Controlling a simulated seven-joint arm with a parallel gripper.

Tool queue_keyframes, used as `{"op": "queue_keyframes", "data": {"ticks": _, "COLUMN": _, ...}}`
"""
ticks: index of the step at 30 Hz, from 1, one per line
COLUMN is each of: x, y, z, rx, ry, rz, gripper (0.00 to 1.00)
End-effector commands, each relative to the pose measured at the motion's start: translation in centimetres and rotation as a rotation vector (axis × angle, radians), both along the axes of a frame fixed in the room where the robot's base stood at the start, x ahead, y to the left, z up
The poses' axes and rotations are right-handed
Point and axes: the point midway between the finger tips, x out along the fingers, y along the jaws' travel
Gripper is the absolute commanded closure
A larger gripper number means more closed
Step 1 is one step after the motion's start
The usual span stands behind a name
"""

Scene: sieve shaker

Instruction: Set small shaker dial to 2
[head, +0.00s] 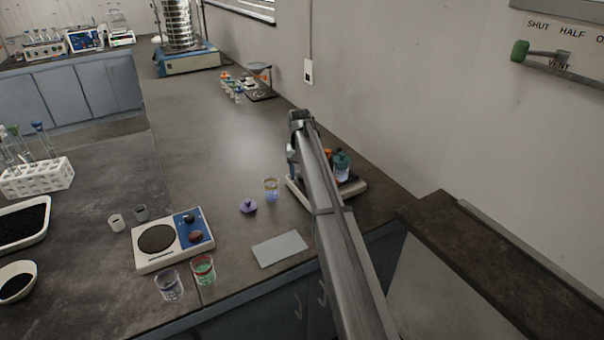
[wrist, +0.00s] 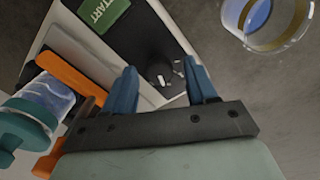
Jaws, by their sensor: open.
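The small shaker (head: 352,187) is a low white unit at the right of the bench in the head view, partly hidden behind my arm. In the wrist view its dark panel (wrist: 121,41) carries a green START button (wrist: 103,14) and a black dial (wrist: 155,68) with small white marks. The marks are too small to read, so the dial's setting cannot be told. My gripper (wrist: 160,67) is open, its two blue fingers apart on either side of the dial's near side. I cannot tell whether either finger touches it. A bottle (wrist: 42,104) lies by an orange clamp bar on the shaker.
A glass beaker with blue liquid (wrist: 262,18) stands just right of the shaker in the wrist view. The head view shows a purple lid (head: 248,206), a grey pad (head: 279,249) and a hotplate (head: 148,258) to the left.

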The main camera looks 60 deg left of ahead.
Motion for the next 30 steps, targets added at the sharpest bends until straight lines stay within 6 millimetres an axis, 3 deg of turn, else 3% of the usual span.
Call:
{"op": "queue_keyframes", "data": {"ticks": 5, "x": -0.1, "y": 0.1, "z": 1.9, "rx": 0.001, "ry": 0.000, "rz": 0.000, "gripper": 0.43}}
{"op": "queue_keyframes", "data": {"ticks": 21, "x": -0.3, "y": 0.3, "z": 11.6, "rx": 0.001, "ry": 0.000, "rz": 0.000, "gripper": 0.43}}
{"op": "queue_keyframes", "data": {"ticks": 30, "x": -0.4, "y": 0.3, "z": 13.5, "rx": 0.000, "ry": 0.000, "rz": 0.000, "gripper": 0.43}}
